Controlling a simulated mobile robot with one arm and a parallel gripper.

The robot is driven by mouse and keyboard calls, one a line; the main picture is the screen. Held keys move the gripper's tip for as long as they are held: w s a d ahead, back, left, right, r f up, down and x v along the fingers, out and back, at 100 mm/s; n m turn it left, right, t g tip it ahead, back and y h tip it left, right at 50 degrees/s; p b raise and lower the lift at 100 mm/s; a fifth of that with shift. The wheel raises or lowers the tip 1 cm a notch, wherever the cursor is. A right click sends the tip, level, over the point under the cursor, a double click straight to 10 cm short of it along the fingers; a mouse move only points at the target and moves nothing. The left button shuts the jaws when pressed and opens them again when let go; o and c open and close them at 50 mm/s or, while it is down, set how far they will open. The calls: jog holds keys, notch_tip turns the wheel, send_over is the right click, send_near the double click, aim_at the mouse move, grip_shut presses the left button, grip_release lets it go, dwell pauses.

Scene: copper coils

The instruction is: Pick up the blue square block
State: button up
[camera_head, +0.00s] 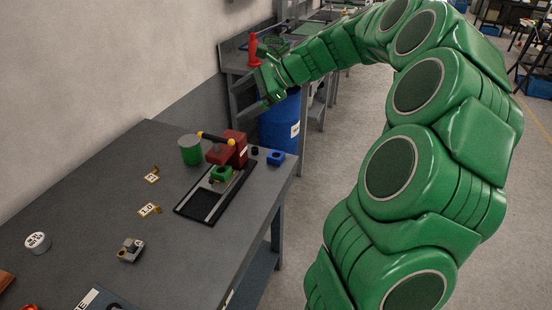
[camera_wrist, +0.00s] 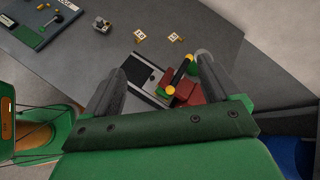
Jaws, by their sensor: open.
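The blue square block (camera_head: 275,157) lies on the grey workbench near its right far corner, with a dark opening in its top. I cannot make it out in the wrist view, where my gripper may hide it. My gripper (camera_head: 240,99) is up in the air beyond and above the block, its two grey fingers spread apart and pointing left. In the wrist view my gripper (camera_wrist: 160,64) is open with nothing between its fingers, and the bench lies below.
A red clamp device (camera_head: 234,148) with a yellow-and-black handle stands left of the block, by a black tray (camera_head: 186,208) holding a green block (camera_head: 221,173). A green cylinder (camera_head: 190,150) stands behind. A small black piece (camera_head: 255,150) sits beside the block. A blue barrel (camera_head: 280,124) stands beyond the bench.

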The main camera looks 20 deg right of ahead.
jog(key=w+d+f+m+t, duration=0.3)
jog(key=w+d+m, duration=0.2)
jog(key=d, duration=0.5)
jog(key=w+d+f+m+t, duration=0.2)
jog(key=w+d+f+m, duration=0.15)
jog(key=d, duration=0.65)
jog(key=m, duration=0.1)
send_near(272, 155)
jog(key=shift+w+a+r+h, duration=0.2)
jog(key=shift+r+h, duration=0.1)
jog(key=shift+w+a+f, duration=0.1)
jog(key=shift+w+f, duration=0.05)
jog(key=shift+f, duration=0.2)
jog(key=shift+x, duration=3.75)
jog(key=shift+s+a+f, duration=0.1)
jog(key=shift+s, duration=0.1)
jog(key=c, duration=1.2)
